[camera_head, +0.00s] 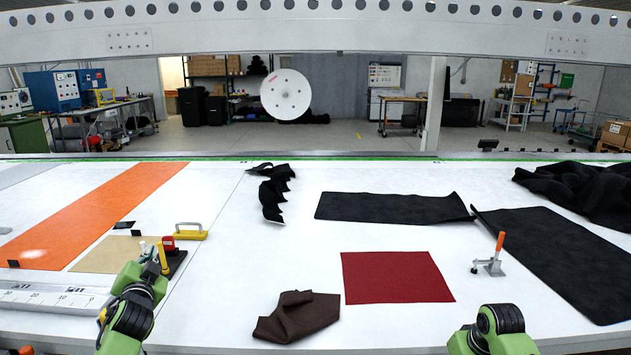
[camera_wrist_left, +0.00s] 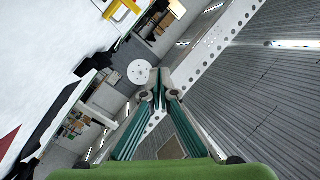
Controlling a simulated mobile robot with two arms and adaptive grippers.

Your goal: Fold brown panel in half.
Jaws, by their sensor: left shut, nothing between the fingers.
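The dark brown panel (camera_head: 295,318) lies crumpled near the front edge of the white table in the head view. Its upper edge is bent up, and part of its surface is hidden by its own creases. My left arm comes in at the lower left of the head view, well left of the brown panel and apart from it. My left gripper (camera_wrist_left: 162,88) shows clearly in the left wrist view, with its fingertips together and nothing between them. The panel is not clear in the left wrist view. Part of my right arm shows at the lower right; its gripper is out of view.
A flat dark red panel (camera_head: 396,277) lies right of the brown one. Black sheets (camera_head: 393,207) lie behind it. A toggle clamp (camera_head: 491,262) with an orange handle stands at the right. A tan sheet (camera_head: 100,256) and an orange strip (camera_head: 92,212) lie at the left.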

